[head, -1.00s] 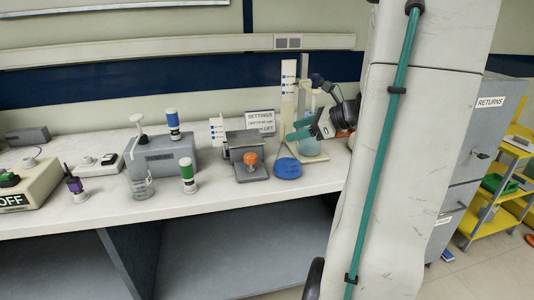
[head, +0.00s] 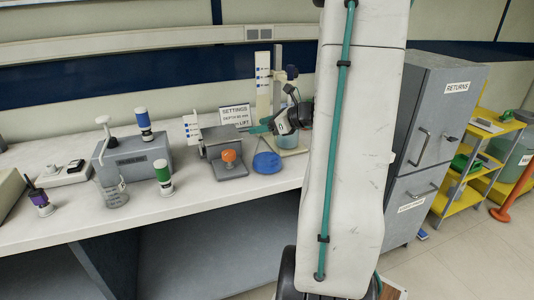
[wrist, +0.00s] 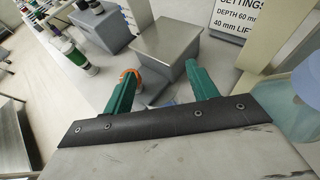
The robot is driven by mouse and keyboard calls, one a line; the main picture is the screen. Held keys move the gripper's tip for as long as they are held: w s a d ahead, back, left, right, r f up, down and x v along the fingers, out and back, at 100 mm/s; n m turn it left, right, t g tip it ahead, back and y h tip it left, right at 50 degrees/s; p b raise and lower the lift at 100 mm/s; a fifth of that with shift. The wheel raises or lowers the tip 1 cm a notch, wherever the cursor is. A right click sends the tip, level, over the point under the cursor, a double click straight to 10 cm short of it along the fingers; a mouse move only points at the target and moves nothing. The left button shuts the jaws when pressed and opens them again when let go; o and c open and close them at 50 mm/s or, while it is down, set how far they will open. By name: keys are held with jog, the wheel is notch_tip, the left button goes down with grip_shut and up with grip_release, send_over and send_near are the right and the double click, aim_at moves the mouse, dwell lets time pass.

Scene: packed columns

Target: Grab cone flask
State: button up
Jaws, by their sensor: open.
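A clear, graduated flask (head: 113,192) with a tapering shape stands upright on the white bench, left of a green-and-white bottle (head: 164,178) in the head view. I cannot make out the flask clearly in the wrist view. A translucent bluish vessel (wrist: 306,82) shows at that view's right edge.
A grey block with an orange knob (head: 229,156) is beside my gripper. A grey box (head: 137,158) with bottles is behind the flask. A settings sign (head: 235,116) and a stand (head: 263,85) are close by.

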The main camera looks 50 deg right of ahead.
grip_shut()
jog(key=shift+r, duration=0.15)
